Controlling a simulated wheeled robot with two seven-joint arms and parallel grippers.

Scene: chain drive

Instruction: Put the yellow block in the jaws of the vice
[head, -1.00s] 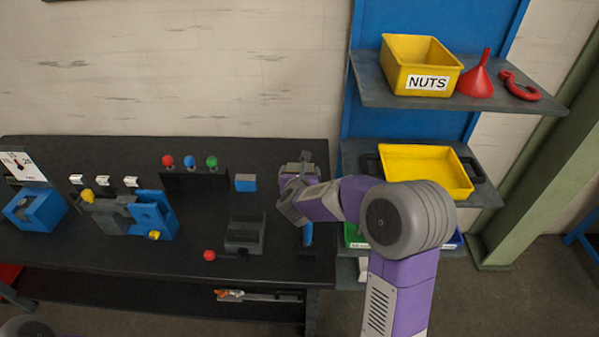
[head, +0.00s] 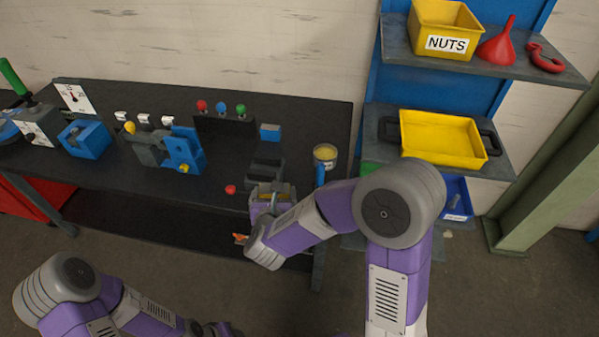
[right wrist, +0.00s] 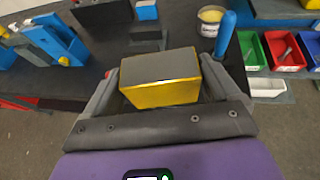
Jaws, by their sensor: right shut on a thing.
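My right gripper (head: 272,192) is shut on the yellow block (right wrist: 160,94), which has yellow sides and a grey top face in the right wrist view. The block sits between the two fingers.
Right of the vice stand a blue upright cylinder (head: 320,175) and a can with yellow contents (head: 325,158). A red knob (head: 230,189) lies left of the gripper. A blue fixture (head: 184,150) is further left. Shelves with yellow bins (head: 442,138) rise at the right.

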